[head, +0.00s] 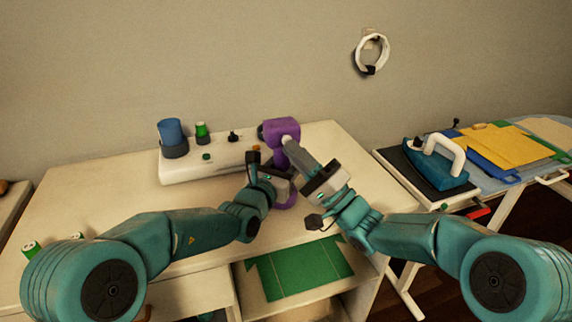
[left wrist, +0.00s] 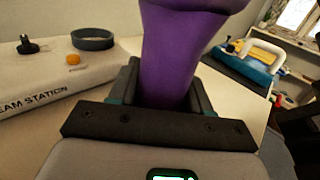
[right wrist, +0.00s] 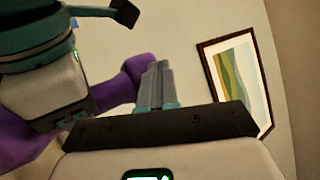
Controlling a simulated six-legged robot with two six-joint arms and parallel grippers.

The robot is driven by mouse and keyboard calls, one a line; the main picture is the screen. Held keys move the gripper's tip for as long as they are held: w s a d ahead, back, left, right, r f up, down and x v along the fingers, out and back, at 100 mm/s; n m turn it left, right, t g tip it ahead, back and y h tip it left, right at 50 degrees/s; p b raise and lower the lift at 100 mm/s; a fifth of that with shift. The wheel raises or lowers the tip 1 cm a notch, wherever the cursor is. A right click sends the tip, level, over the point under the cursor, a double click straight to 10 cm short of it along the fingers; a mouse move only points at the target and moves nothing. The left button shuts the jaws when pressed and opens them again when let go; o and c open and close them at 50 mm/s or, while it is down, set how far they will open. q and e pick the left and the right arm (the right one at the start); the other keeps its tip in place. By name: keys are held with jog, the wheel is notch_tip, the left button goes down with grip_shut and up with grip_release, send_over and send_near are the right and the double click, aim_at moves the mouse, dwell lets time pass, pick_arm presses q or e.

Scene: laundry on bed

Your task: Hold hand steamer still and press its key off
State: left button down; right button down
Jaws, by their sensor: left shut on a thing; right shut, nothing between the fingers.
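The purple hand steamer (head: 281,127) stands upright over the white table, its head at the top and its base showing below my grippers. In the left wrist view its purple handle (left wrist: 180,60) is between the fingers of my left gripper (head: 258,170), which is shut on it. My right gripper (head: 290,143) is shut and empty, its fingertips at the steamer's upper part in the head view. In the right wrist view the shut fingers (right wrist: 156,80) point up beside the purple steamer (right wrist: 138,70). The steamer's key is hidden, and I cannot tell whether the fingertips touch it.
A white steam station (head: 195,167) with knobs, a blue cup (head: 171,135) and a green spool (head: 201,131) stands behind. A blue iron (head: 436,165) and folded cloths (head: 495,145) are at the right. A green cloth (head: 300,270) lies on the shelf below.

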jog(key=shift+w, duration=0.1)
dwell(0.5)
jog(key=shift+w+a, duration=0.15)
jog(key=shift+w, duration=0.2)
jog(key=shift+s, duration=0.45)
jog(key=s+d, duration=0.2)
jog(key=s, duration=0.3)
jog(key=shift+s, duration=0.35)
jog(key=shift+d, duration=0.1)
